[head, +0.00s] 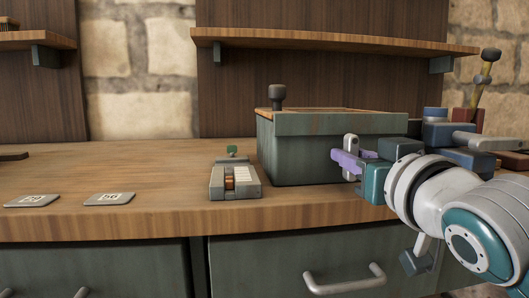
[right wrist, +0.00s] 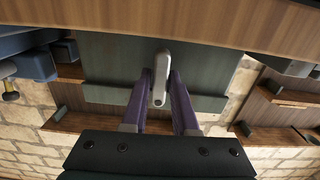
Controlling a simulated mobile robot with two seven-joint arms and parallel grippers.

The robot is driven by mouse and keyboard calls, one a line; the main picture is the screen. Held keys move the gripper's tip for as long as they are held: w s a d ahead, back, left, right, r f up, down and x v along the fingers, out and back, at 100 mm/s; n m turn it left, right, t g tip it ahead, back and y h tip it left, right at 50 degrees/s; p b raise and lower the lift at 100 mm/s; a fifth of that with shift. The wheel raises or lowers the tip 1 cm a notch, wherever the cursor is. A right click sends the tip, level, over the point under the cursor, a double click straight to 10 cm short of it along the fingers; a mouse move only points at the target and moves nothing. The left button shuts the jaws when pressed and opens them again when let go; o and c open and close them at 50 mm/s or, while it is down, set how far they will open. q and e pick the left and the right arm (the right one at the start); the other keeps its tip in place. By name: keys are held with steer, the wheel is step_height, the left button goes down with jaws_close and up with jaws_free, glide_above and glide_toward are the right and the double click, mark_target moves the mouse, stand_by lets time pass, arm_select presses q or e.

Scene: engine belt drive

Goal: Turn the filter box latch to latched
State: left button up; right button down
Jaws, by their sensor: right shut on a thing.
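The filter box (head: 310,150) is a dark green box with a wood-coloured top and a black knob, standing on the bench. Its latch (head: 351,143) is a small light grey lever on the front face, and it appears upright. In the right wrist view the latch (right wrist: 160,60) lies lengthwise between the purple fingers against the dark green face (right wrist: 110,65). My right gripper (head: 346,161) is shut on the latch; it also shows in the right wrist view (right wrist: 161,80). My left gripper is not in view.
A small grey device (head: 235,182) with a green knob stands left of the box. Two numbered tags (head: 109,198) lie on the bench (head: 170,170) further left. Blue parts (head: 434,115) are crowded behind my right arm. A drawer handle (head: 345,283) juts out below the bench edge.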

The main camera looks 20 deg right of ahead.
steer(key=n+p, duration=0.3)
steer(key=shift+r, duration=0.15)
steer(key=n+p, duration=0.2)
steer(key=n, duration=0.2)
steer(key=shift+a+n, duration=0.1)
steer(key=shift+n, duration=0.3)
steer(key=n+p, duration=0.1)
steer(key=n, duration=0.3)
steer(key=shift+n+p, duration=0.3)
steer(key=shift+p, duration=0.1)
steer(key=n, duration=0.4)
steer(key=shift+f+n+p, duration=0.3)
steer(key=shift+n, duration=0.1)
steer(key=c, duration=0.8)
jaws_free()
